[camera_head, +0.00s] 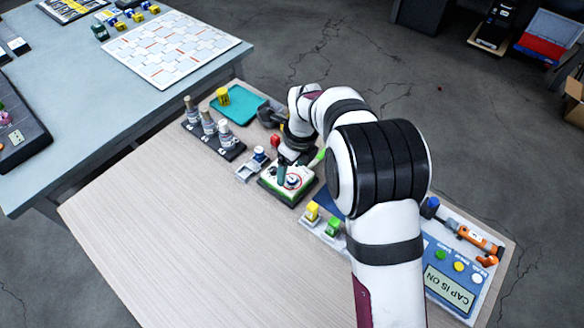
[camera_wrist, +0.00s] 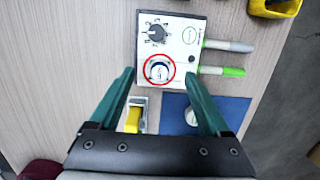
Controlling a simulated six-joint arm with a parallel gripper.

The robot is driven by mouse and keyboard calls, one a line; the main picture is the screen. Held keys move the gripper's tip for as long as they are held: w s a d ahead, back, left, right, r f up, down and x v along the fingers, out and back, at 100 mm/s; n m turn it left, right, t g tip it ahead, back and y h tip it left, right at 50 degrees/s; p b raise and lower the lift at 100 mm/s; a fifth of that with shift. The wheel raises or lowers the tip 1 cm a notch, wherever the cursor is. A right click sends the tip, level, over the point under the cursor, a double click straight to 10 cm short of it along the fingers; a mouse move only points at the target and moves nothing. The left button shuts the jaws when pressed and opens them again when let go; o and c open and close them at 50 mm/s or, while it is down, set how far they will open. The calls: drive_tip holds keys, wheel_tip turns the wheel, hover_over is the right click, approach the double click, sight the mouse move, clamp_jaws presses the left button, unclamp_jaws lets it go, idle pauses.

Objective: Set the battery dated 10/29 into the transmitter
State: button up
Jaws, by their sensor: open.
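The transmitter appears to be the white-and-green box (camera_head: 272,181) with a dark knob. In the head view my gripper (camera_head: 287,172) hangs over the box. No 10/29 date is readable, so I cannot pick out that battery. A silver disc (camera_wrist: 192,116) lies on a blue mat (camera_wrist: 174,104).
A dark rack (camera_head: 227,153) holds several upright cylinders. Beside it are a teal tray (camera_head: 238,116) and a small grey holder (camera_head: 243,174). The table's left front is clear.

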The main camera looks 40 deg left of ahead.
wheel_tip(320, 180, up, 6)
idle(0.5)
drive_tip(key=w+d+r+n, duration=0.1)
drive_tip(key=d+r, duration=0.2)
drive_tip(key=d, duration=0.4)
drive_tip(key=d+r+n, duration=0.2)
drive_tip(key=d+r, duration=0.2)
drive_tip(key=d, duration=0.2)
drive_tip(key=s+d+r+n, duration=0.2)
drive_tip(key=s+d, duration=0.2)
drive_tip(key=d, duration=0.4)
drive_tip(key=s+d+r+n, duration=0.2)
drive_tip(key=s+d, duration=0.1)
drive_tip(key=d, duration=0.4)
drive_tip(key=s+d+f+n, duration=0.2)
drive_tip(key=s+d+n, duration=0.3)
drive_tip(key=s, duration=0.7)
drive_tip(key=d, duration=0.2)
drive_tip(key=shift+s+d+f, duration=0.25)
drive_tip(key=shift+d+f, duration=0.1)
